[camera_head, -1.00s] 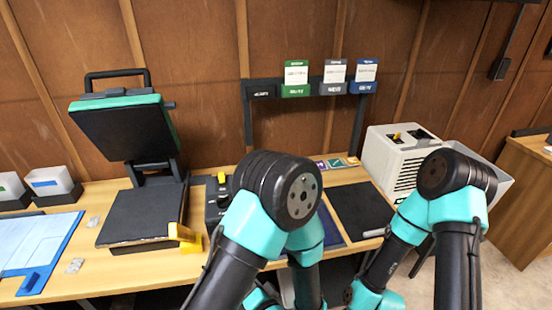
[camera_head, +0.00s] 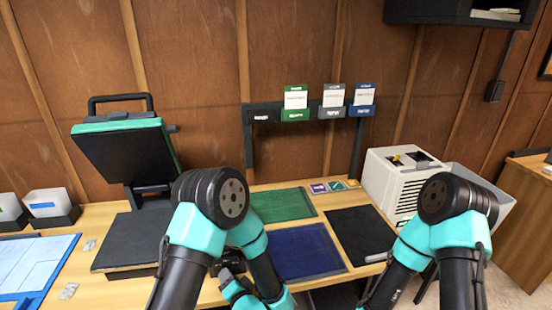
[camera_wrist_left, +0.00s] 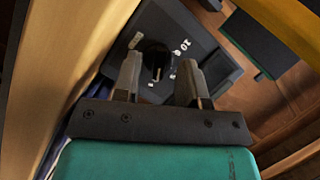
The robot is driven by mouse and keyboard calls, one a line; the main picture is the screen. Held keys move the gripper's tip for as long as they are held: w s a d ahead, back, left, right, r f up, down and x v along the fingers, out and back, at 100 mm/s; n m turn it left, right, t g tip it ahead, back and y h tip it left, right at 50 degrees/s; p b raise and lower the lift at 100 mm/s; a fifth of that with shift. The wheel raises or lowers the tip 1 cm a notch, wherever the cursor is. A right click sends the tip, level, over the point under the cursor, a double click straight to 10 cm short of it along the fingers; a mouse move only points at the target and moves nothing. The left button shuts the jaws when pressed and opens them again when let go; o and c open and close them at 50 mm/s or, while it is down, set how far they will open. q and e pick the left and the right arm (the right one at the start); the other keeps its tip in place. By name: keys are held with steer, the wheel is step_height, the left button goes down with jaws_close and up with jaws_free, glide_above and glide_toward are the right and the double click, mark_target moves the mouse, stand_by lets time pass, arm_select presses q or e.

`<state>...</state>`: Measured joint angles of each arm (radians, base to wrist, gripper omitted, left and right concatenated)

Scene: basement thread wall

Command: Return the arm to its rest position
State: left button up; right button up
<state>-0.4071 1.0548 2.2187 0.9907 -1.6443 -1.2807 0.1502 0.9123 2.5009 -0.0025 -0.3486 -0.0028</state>
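My left arm, teal and black, is folded back in the head view, its elbow in front of the heat press (camera_head: 130,240). My left gripper (camera_wrist_left: 160,62) shows best in the left wrist view, its two grey fingers apart with nothing held between them. A black control box with a round knob (camera_wrist_left: 156,58) lies beyond the fingertips; I cannot tell its distance. My right arm is also folded at the right of the head view. Its gripper is not visible.
A green mat (camera_head: 282,205), a blue mat (camera_head: 305,252) and a black mat (camera_head: 358,236) lie on the wooden table. A beige machine (camera_head: 392,183) stands at the right. A card rack (camera_head: 262,113) stands at the back. A blue tray (camera_head: 40,262) is at the left.

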arm_select(q)
steer(key=shift+w+a, duration=0.25)
steer(key=shift+w, duration=0.15)
steer(key=n+h, duration=0.1)
steer(key=n, duration=0.1)
steer(key=shift+n+h, duration=0.4)
steer(key=shift+s+n+h, duration=0.1)
steer(key=shift+n+h, duration=0.8)
steer(key=shift+n, duration=0.5)
